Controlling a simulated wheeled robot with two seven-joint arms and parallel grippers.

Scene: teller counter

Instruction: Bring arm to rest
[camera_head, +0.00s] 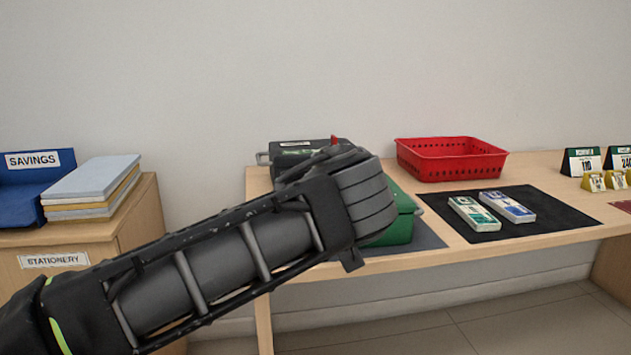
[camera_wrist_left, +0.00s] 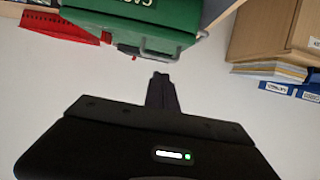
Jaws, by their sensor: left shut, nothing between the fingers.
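My left arm (camera_head: 240,250) reaches in from the lower left in the head view, its wrist raised in front of the counter. The arm hides its own fingertips in that view. In the left wrist view my left gripper (camera_wrist_left: 161,80) is shut and empty, its fingers together. A green cash box (camera_wrist_left: 135,22) shows beyond the fingertips there, apart from them as far as I can tell. In the head view the green box (camera_head: 403,222) is partly hidden behind my wrist. My right gripper is not in view.
The counter (camera_head: 540,172) holds a red basket (camera_head: 450,160), a black mat (camera_head: 560,215) with two banknote bundles (camera_head: 476,214), and small signs (camera_head: 582,162) at right. A dark box (camera_head: 290,150) stands behind my wrist. A wooden cabinet (camera_head: 140,215) with folders (camera_head: 95,178) stands at left.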

